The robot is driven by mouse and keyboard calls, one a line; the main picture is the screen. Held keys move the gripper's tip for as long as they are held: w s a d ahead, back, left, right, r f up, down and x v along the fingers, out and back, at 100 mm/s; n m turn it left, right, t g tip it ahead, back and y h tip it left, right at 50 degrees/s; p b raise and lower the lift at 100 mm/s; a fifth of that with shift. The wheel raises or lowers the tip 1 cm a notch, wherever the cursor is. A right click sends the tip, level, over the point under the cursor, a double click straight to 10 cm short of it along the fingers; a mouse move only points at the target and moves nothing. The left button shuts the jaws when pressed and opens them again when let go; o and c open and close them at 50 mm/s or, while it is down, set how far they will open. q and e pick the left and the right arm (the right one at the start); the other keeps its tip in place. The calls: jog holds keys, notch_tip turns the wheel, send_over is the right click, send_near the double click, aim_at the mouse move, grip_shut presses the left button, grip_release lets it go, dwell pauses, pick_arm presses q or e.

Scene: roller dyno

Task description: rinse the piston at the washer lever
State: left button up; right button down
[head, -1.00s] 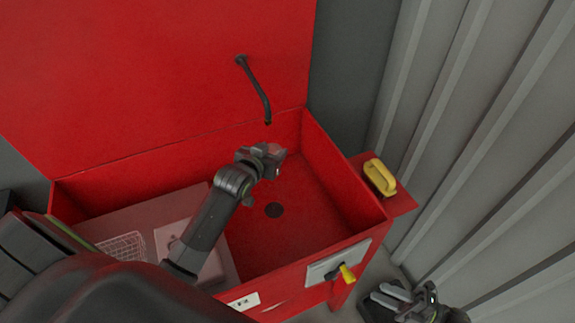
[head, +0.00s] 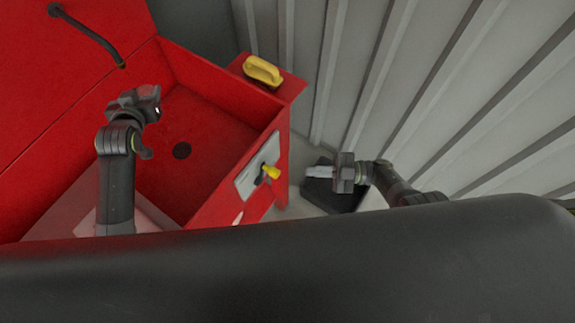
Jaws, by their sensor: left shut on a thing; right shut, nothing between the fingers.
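The red washer basin (head: 222,85) fills the left side, with a dark bent spout (head: 92,36) over it. My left gripper (head: 147,97) is inside the basin area, below and to the right of the spout's tip. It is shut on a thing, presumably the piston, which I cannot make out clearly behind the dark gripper. The washer lever (head: 270,172) has a yellow tip and sits on a grey plate on the basin's outer front wall. My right gripper (head: 309,172) is shut and empty, pointing left at the lever, with a small gap between them.
A yellow-handled tool (head: 263,71) lies on the red side shelf (head: 288,88). A grey corrugated wall (head: 400,90) stands behind my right arm. A dark object (head: 335,198) is on the floor below my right gripper.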

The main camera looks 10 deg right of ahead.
jog(key=s+d+r+m+t+h, duration=0.1)
jog(key=d+r+m+t, duration=0.15)
jog(key=m, duration=1.15)
jog(key=d+r+m+t+h, duration=0.15)
jog(key=m+t, duration=0.25)
jog(key=m, duration=1.1)
pick_arm(q)
jog(key=shift+s+r, duration=0.1)
pick_arm(e)
jog(key=w+a, duration=0.1)
jog(key=a, duration=1)
